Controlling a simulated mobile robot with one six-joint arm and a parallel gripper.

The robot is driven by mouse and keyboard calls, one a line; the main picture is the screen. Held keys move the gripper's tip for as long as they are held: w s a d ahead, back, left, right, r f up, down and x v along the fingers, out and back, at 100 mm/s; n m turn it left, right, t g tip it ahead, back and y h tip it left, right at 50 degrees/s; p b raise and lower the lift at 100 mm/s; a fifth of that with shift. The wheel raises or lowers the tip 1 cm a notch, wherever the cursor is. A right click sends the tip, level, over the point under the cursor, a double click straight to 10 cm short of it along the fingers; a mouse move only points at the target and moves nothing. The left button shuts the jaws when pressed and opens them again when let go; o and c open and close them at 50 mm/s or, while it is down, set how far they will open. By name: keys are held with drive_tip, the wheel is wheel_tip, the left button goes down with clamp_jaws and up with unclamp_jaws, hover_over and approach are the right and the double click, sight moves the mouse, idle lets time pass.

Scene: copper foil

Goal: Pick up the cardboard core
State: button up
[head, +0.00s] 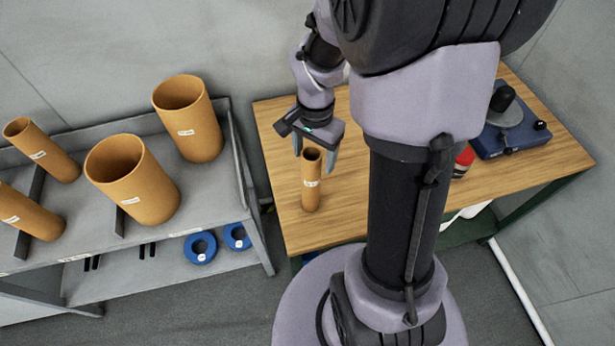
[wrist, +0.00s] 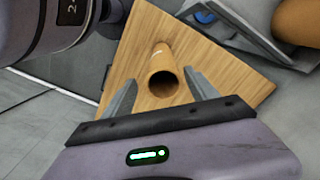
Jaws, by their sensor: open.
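A cardboard core (head: 311,182), a narrow brown tube with a white label, stands upright on the wooden table (head: 345,215) near its left side. My gripper (head: 314,160) is above and around its top end, with the fingers apart. In the wrist view the open end of the core (wrist: 162,76) shows between the two open fingers of my gripper (wrist: 163,92), with a gap on each side. Nothing is held.
Left of the table, a grey rack (head: 232,190) holds several larger brown tubes (head: 133,180), with blue rings (head: 200,247) on its lower shelf. A blue device (head: 510,135) and a red-and-dark item (head: 463,160) are on the table's right part, beyond my arm.

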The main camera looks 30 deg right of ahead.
sight(311, 183)
drive_tip(key=f, duration=0.1)
drive_tip(key=f+b, duration=0.1)
drive_tip(key=f, duration=0.3)
drive_tip(key=shift+w+a+f, duration=0.15)
drive_tip(key=shift+w+a, duration=0.05)
drive_tip(key=shift+w, duration=0.05)
drive_tip(key=shift+s, duration=0.1)
clamp_jaws()
